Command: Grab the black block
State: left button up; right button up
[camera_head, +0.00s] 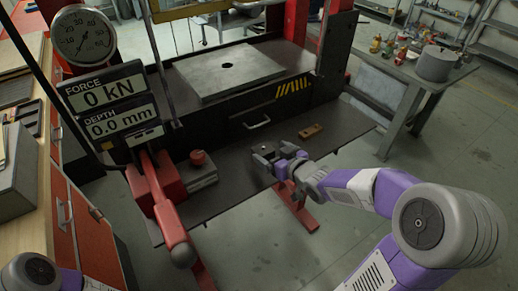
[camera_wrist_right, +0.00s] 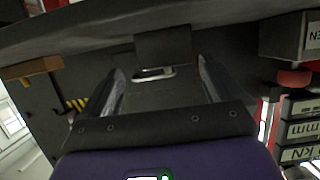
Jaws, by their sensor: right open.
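The black block (camera_head: 264,149) sits on the dark shelf of the press in the head view, just beyond the fingers of my right gripper (camera_head: 273,160). In the right wrist view the black block (camera_wrist_right: 163,46) shows between and ahead of the two fingertips, against the shelf. My right gripper (camera_wrist_right: 160,72) is open, with a gap between its fingers and nothing clearly held. My left gripper is not in view.
A brown block (camera_head: 311,131) lies on the shelf (camera_head: 232,187) to the right. A grey box with a red button (camera_head: 198,158) stands left, near a red lever (camera_head: 168,205). The press plate (camera_head: 228,75) is behind.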

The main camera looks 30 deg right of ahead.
aim_at(264, 150)
jog(key=x, duration=0.2)
jog(key=a+b+x, duration=0.1)
jog(key=x, duration=0.2)
jog(key=shift+w+b, duration=0.2)
jog(key=shift+b, duration=0.1)
jog(key=shift+w+f, duration=0.1)
jog(key=shift+w, duration=0.25)
jog(key=shift+c, duration=0.2)
